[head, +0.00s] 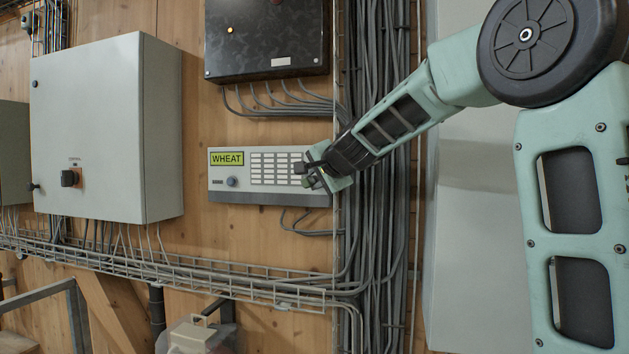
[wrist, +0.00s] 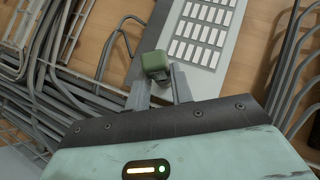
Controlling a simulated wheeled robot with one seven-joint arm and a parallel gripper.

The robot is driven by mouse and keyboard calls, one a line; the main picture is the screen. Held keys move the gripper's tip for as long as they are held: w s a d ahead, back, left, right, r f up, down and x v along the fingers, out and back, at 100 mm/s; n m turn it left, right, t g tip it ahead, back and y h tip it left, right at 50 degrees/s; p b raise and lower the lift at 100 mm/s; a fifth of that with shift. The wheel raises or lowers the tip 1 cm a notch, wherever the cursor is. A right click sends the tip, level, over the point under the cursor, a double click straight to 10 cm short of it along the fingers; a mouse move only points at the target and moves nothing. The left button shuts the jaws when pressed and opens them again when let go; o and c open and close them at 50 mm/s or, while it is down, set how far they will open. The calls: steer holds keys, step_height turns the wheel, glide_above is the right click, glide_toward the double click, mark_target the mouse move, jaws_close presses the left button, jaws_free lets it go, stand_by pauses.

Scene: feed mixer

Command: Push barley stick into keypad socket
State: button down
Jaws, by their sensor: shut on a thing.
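The keypad (head: 270,190) is a pale grey panel on the wooden wall, with rows of light buttons and a lit display reading WHEAT. My gripper (head: 311,174) is at its right end, in front of the panel. In the wrist view my gripper (wrist: 160,88) is shut on a small dark green stick (wrist: 154,62), whose block-like end shows between and beyond the fingertips. The stick lies over the panel's edge beside the buttons (wrist: 203,32). I cannot tell whether it touches the panel. No socket is visible; my gripper covers the panel's right end.
A dark box (head: 267,35) with hanging cables is above the keypad. A large grey cabinet (head: 105,125) with a black switch stands to the left. A thick vertical cable bundle (head: 378,240) runs just right of the keypad, and a wire cable tray (head: 200,275) runs below.

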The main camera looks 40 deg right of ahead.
steer(key=shift+w+d+b, duration=0.3)
steer(key=shift+w+d, duration=0.2)
steer(key=shift+d, duration=0.15)
steer(key=c, duration=1.1)
jaws_free()
steer(key=shift+c, duration=0.2)
steer(key=shift+s, duration=0.1)
